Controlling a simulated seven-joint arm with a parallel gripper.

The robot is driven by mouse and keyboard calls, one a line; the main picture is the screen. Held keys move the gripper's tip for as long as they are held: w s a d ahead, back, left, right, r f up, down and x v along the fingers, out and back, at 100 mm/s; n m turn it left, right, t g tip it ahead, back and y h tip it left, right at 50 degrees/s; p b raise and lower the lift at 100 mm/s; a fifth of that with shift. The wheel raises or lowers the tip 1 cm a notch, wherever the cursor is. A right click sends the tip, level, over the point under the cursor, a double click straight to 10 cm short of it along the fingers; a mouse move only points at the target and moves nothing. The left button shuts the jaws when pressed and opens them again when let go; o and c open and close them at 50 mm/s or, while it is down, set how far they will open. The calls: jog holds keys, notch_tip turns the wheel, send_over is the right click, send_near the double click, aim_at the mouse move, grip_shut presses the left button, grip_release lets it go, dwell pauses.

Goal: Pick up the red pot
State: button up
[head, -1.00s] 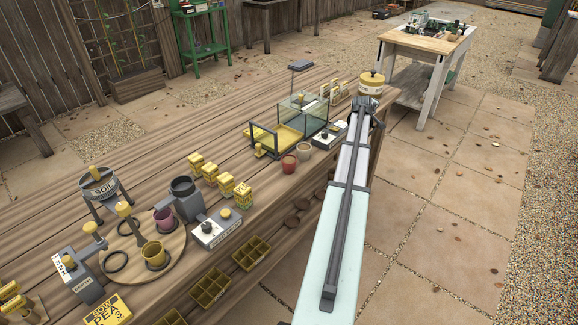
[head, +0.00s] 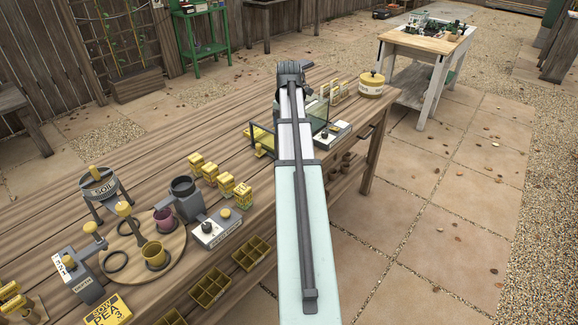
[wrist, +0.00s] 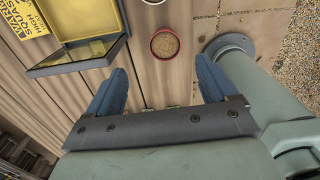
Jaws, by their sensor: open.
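The red pot (wrist: 165,43) shows in the wrist view as a round red rim around a brown fill. It stands upright on the wooden bench, just ahead of the gap between my fingers. My gripper (wrist: 160,76) is open and empty, with one blue finger on each side of the gap. The pot appears apart from both fingers. In the head view my arm hides the red pot and the fingers.
A pale pot (wrist: 154,2) is cut off at the top edge.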

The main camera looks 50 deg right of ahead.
jog(key=f, duration=0.8)
jog(key=shift+a+f, duration=0.2)
jog(key=shift+a, duration=0.15)
jog(key=shift+s+f, duration=0.2)
jog(key=shift+f, duration=1.1)
jog(key=shift+s+f, duration=0.15)
jog(key=shift+f, duration=1.15)
jog(key=shift+c, duration=0.3)
jog(key=c, duration=1.1)
